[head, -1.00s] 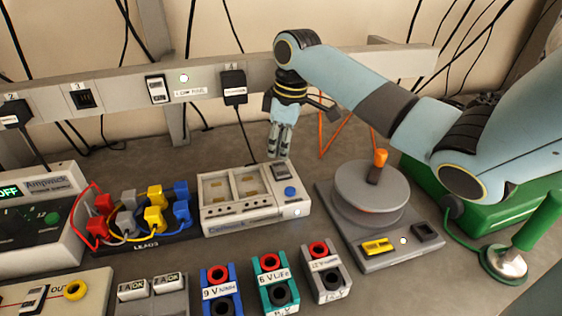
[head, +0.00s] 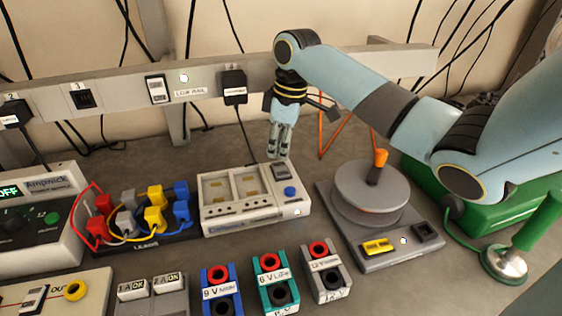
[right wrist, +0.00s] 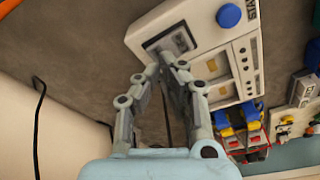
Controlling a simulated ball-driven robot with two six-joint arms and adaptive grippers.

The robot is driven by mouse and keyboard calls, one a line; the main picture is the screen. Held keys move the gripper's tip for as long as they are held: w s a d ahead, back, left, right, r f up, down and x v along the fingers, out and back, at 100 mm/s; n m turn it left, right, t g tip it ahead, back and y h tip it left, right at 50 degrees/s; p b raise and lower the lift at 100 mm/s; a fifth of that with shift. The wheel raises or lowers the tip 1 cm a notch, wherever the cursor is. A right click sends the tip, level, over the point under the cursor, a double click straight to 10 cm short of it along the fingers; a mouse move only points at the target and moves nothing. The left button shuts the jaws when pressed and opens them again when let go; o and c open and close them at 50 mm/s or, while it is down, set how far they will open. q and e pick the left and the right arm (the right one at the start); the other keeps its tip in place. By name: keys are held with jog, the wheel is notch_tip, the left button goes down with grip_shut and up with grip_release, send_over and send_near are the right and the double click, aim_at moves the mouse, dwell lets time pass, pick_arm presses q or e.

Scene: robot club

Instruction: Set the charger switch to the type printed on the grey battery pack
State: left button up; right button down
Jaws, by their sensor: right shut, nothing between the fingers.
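The charger (head: 254,214) is a pale box with two bays and a blue button (head: 290,193) at its right end. Its small dark slide switch (head: 280,171) sits behind the button; in the right wrist view the switch (right wrist: 172,43) shows just beyond my fingertips. My right gripper (head: 279,153) is shut and empty, pointing down at the switch; whether it touches cannot be told. It also shows in the right wrist view (right wrist: 165,68). The grey battery pack (head: 327,279) stands at the front, with red and black terminals and a label too small to read. My left gripper is out of view.
A teal pack (head: 275,291) and a blue pack (head: 221,293) stand left of the grey one. Coloured leads (head: 153,217) lie left of the charger. A round turntable (head: 371,188) stands to its right. A power rail (head: 210,91) runs behind.

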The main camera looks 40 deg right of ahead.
aim_at(280, 165)
jog(key=shift+s+f+b, duration=0.1)
jog(key=shift+f+b, duration=0.35)
jog(key=shift+f, duration=0.75)
dwell(0.6)
jog(key=shift+r, duration=0.1)
jog(key=shift+r+p, duration=0.9)
jog(key=shift+p, duration=0.3)
notch_tip(280, 165, up, 5)
jog(key=p, duration=0.6)
jog(key=shift+r, duration=0.1)
